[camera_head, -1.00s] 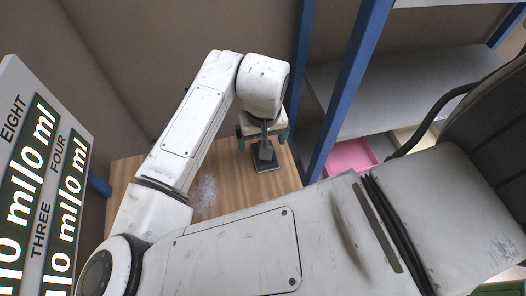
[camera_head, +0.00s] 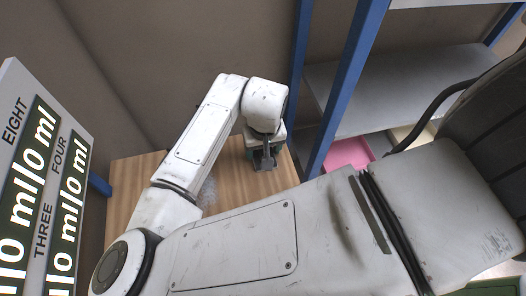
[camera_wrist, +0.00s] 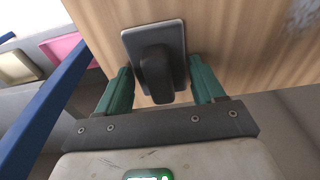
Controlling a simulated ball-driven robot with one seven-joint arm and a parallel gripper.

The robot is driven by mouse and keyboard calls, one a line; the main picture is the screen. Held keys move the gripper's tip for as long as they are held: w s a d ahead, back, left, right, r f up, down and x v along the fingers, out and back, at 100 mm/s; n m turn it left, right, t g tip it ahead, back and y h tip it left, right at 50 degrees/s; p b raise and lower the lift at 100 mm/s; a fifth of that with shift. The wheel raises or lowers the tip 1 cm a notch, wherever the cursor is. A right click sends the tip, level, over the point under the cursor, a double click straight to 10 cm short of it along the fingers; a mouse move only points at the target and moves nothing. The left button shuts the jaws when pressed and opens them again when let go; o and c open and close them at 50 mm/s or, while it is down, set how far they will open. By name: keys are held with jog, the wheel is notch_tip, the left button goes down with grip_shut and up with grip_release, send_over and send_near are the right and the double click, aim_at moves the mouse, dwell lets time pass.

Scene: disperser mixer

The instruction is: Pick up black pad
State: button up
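The black pad (camera_wrist: 155,62) lies on the wooden tabletop (camera_wrist: 230,40) in the wrist view. It has a flat, dark rectangular plate and a raised rounded black handle. My gripper (camera_wrist: 159,72) is open, with one green finger on each side of the pad's handle. Gaps show between the fingers and the handle, and I see no contact. In the head view my gripper (camera_head: 264,152) is low over the right part of the wooden table (camera_head: 130,180), and my wrist and gripper hide much of the pad there.
A whitish speckled patch (camera_head: 208,190) marks the table left of my gripper. A blue-post shelf (camera_head: 345,85) stands close on the right, with a pink bin (camera_head: 349,154) low down. A milo-lettered panel (camera_head: 40,190) is at the far left. A wall is behind.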

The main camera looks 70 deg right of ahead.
jog(key=c, duration=0.6)
jog(key=shift+r, duration=0.1)
jog(key=shift+r, duration=0.6)
jog(key=shift+s+a+r+p, duration=1.2)
jog(key=shift+s+r+p, duration=0.05)
jog(key=shift+s+r, duration=0.75)
jog(key=shift+s+a+r+p, duration=1.2)
jog(key=shift+s+r, duration=0.7)
jog(key=shift+s, duration=0.05)
jog(key=shift+s+a+r+p, duration=1.2)
jog(key=shift+s+r+p, duration=0.05)
jog(key=shift+s+r, duration=0.75)
jog(key=shift+f, duration=0.1)
